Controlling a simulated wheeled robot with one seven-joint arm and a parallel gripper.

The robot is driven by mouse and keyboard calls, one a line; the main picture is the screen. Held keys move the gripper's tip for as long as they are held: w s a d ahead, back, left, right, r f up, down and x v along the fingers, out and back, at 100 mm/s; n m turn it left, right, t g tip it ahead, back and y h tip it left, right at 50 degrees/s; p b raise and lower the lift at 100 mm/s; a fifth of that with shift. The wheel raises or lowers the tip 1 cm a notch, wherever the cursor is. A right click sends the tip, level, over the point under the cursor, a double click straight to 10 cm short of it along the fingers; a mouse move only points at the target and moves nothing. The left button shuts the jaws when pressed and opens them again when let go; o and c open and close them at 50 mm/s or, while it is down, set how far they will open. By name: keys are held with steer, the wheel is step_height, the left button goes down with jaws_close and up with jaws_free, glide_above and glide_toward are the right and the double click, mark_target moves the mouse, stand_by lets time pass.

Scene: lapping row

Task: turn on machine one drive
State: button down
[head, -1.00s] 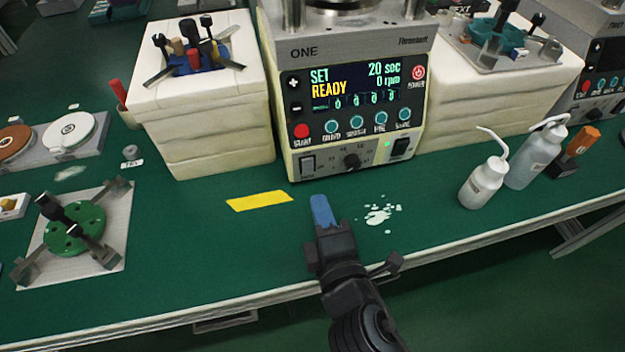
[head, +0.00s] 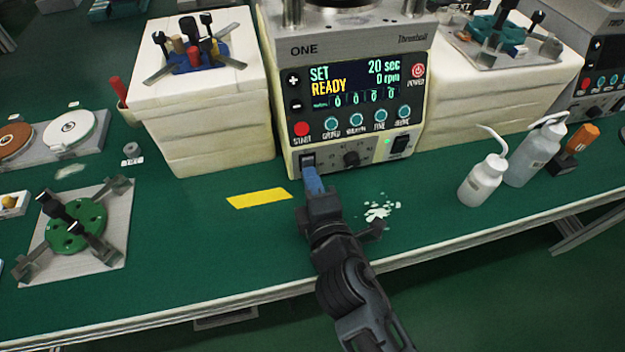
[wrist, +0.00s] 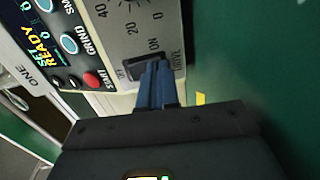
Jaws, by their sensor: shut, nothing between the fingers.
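Machine ONE (head: 345,52) stands at the back of the green bench, its display reading SET, READY, 20 sec and 0 rpm. Its drive rocker switch (head: 308,160) is at the lower left of the front panel; it also shows in the wrist view (wrist: 136,68), with ON and DRIVE lettering beside it. My gripper (head: 313,181) is shut and empty, its blue fingertips at the switch and partly covering it. In the wrist view the fingertips (wrist: 157,72) overlap the switch's edge; I cannot tell whether they touch it. The rocker's position is unclear.
A speed knob (head: 351,159) and a second rocker with a green light (head: 400,144) are on the same panel. Squeeze bottles (head: 484,181) stand at right. A yellow marking (head: 259,199) and a white spill (head: 380,208) lie on the bench. A green fixture (head: 76,228) sits at left.

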steer(key=shift+s, duration=0.1)
steer(key=shift+v, duration=3.85)
steer(key=shift+s+d+f, duration=0.15)
steer(key=shift+s+d, duration=0.15)
steer(key=s+d+m+g+h, duration=0.1)
steer(key=s+d+m, duration=0.95)
steer(key=s, duration=0.45)
steer(key=s+d+r+m+h, duration=0.1)
steer(key=s+d+r+m, duration=0.3)
steer(key=s, duration=0.3)
steer(key=s+d+r+m+h, duration=0.2)
steer(key=s+d+r+m, duration=0.3)
steer(key=s+m, duration=0.1)
steer(key=shift+s+d+m+h, duration=0.3)
steer(key=shift+s+d+m, duration=0.05)
steer(key=shift+s, duration=0.3)
